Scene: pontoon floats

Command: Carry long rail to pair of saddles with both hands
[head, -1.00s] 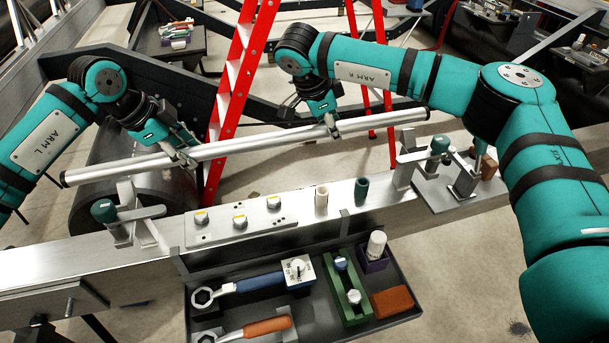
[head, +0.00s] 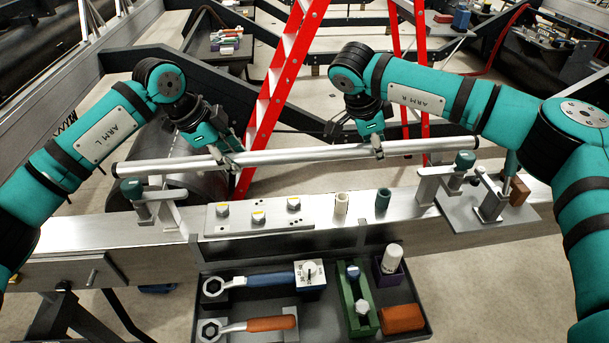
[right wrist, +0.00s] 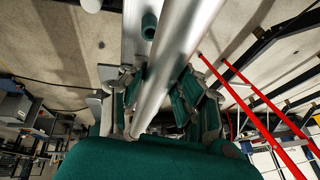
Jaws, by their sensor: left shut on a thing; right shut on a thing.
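The long rail (head: 300,156) is a pale metal tube, nearly level, running left to right above the beam's far side. My left gripper (head: 226,157) is shut on it left of its middle. My right gripper (head: 377,149) is shut on it toward its right end. The rail also runs between the right jaws in the right wrist view (right wrist: 167,60). The left saddle (head: 158,196) and right saddle (head: 428,182) are pale brackets with green knobs on the beam. The rail passes just above and behind both in the picture; I cannot tell the exact gap.
The metal beam (head: 270,244) carries a plate with several bolts (head: 258,218), a cream sleeve (head: 341,203) and a green sleeve (head: 383,199). A dark tool tray (head: 330,323) sits in front. A red ladder (head: 285,80) stands behind the rail.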

